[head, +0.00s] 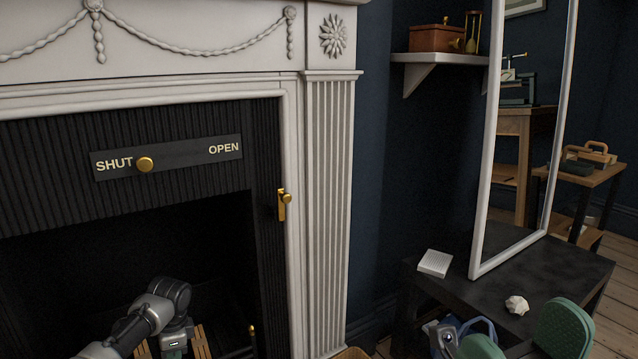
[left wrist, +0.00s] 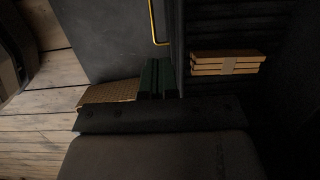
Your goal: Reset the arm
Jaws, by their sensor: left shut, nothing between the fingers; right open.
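My left arm (head: 150,318) comes in at the bottom left, in front of the dark fireplace opening. Its gripper is mostly cut off by the bottom edge of the head view. In the left wrist view, the green fingers of my left gripper (left wrist: 156,78) are together with nothing between them. My right gripper (head: 522,343) is at the bottom right of the head view, its two green pads wide apart and empty. It is in front of the low black table (head: 545,262).
The white fireplace surround (head: 328,200) stands beside my left arm. A brass knob (head: 145,165) sits by "SHUT". A bundle of wooden sticks (left wrist: 226,63) lies near the left gripper. The tall mirror (head: 484,190), a white box (head: 435,263) and a white faceted object (head: 516,305) are on the table.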

